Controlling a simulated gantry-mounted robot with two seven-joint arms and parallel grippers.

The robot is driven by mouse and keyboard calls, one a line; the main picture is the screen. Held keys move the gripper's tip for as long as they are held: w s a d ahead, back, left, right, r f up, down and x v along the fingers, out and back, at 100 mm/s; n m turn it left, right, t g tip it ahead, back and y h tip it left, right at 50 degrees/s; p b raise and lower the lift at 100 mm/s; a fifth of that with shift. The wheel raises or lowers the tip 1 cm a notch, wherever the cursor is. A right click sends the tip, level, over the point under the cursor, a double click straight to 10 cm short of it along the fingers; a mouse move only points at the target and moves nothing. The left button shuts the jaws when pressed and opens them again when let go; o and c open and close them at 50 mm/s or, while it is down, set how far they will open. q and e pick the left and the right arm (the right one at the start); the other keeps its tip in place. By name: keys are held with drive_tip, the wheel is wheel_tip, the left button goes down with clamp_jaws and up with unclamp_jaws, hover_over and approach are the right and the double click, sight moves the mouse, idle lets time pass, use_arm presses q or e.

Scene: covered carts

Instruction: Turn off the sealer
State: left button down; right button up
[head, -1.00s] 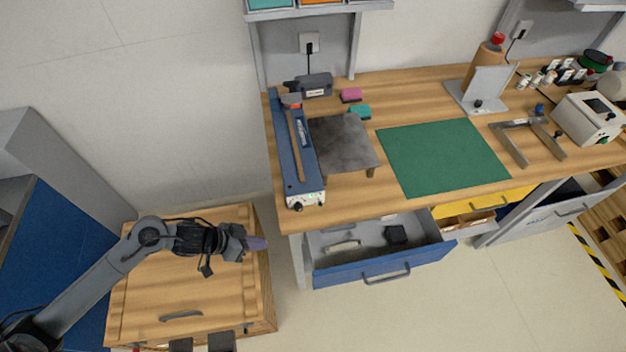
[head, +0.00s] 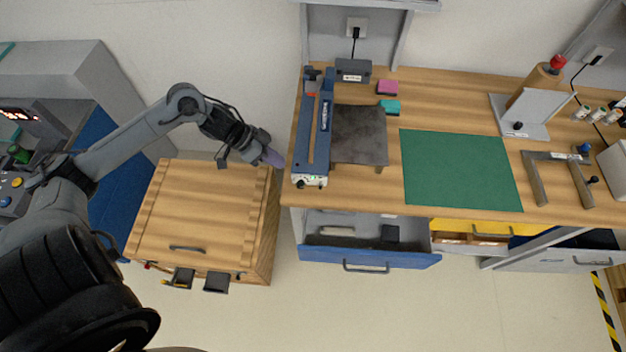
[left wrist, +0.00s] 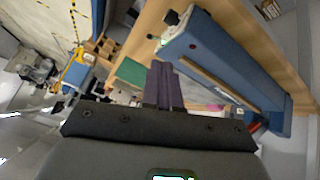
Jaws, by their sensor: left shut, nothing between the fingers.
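The sealer (head: 325,125) is a long blue device at the left end of the wooden workbench. Its pale front panel (head: 309,181) faces the bench's front edge, with a dark knob and a small green light. My left gripper (head: 273,158) is shut and empty, its purple fingertips a little left of the sealer's front end, apart from it. In the left wrist view the shut fingers (left wrist: 164,86) point toward the bench, and the sealer (left wrist: 215,55) runs across the upper right. Its lit green end and dark knob show at upper middle. My right gripper is not in view.
A wooden covered cart (head: 205,210) stands below my left arm. A dark plate (head: 358,135) sits right of the sealer, then a green mat (head: 460,170). A blue drawer (head: 370,257) hangs open under the bench. A grey box (head: 353,70) stands behind.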

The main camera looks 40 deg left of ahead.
use_arm(q)
drive_tip(key=x, duration=0.8)
drive_tip(key=d+b+x, duration=0.1)
drive_tip(key=x, duration=0.3)
drive_tip(key=shift+w+d, duration=0.2)
drive_tip(key=shift+d, duration=0.05)
drive_tip(key=shift+w+d+f, duration=0.2)
drive_tip(key=shift+d+f, duration=0.1)
drive_tip(key=shift+d, duration=0.1)
drive_tip(key=shift+d, duration=0.1)
